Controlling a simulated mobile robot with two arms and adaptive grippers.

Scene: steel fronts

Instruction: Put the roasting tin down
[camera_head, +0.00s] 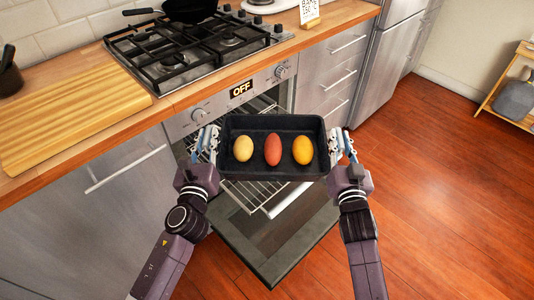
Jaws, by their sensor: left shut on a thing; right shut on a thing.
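The roasting tin (273,175) is a dark rectangular tin with three egg-shaped items in it: a pale yellow one (243,148), a red one (273,149) and an orange-yellow one (302,150). My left gripper (214,145) is shut on the tin's left end. My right gripper (333,147) is shut on its right end. The tin looks level and is held up in front of the open oven, over the rack (262,192) and the lowered oven door (270,245) in this view. The tin hides part of the oven opening.
The gas hob (185,55) carries a dark pan (190,8) at the back. A wooden board (70,110) lies on the counter left of the hob. The oven display (241,88) reads OFF. A strip of counter (335,18) right of the hob is partly clear.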

